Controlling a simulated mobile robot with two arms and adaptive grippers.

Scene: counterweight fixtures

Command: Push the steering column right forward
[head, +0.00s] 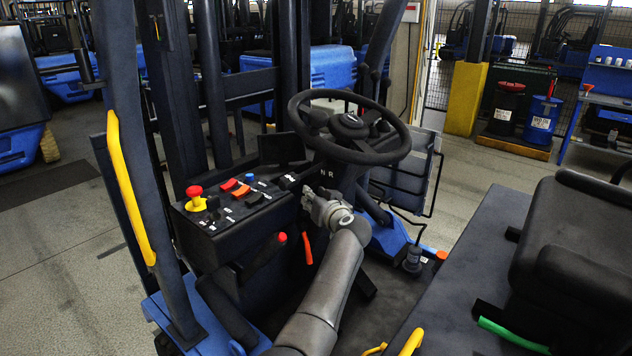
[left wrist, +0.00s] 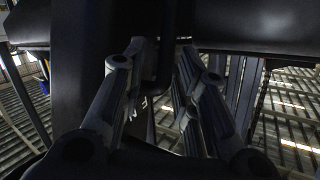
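The steering column (head: 335,176) is a dark housing marked "N R" under the black steering wheel (head: 349,128). The wheel is tilted. My left arm comes in from the bottom middle of the head view, and its left gripper (head: 310,197) is at the lower left side of the column, just below the wheel. In the left wrist view the two fingers of the left gripper (left wrist: 163,68) stand apart, with dark column parts (left wrist: 82,75) close behind them. Whether they touch the column cannot be told. My right gripper is not in view.
A control panel (head: 236,207) with a red knob and switches is left of the gripper. A black seat (head: 580,240) is at the right. A dark frame post with a yellow grab handle (head: 130,188) is at the left.

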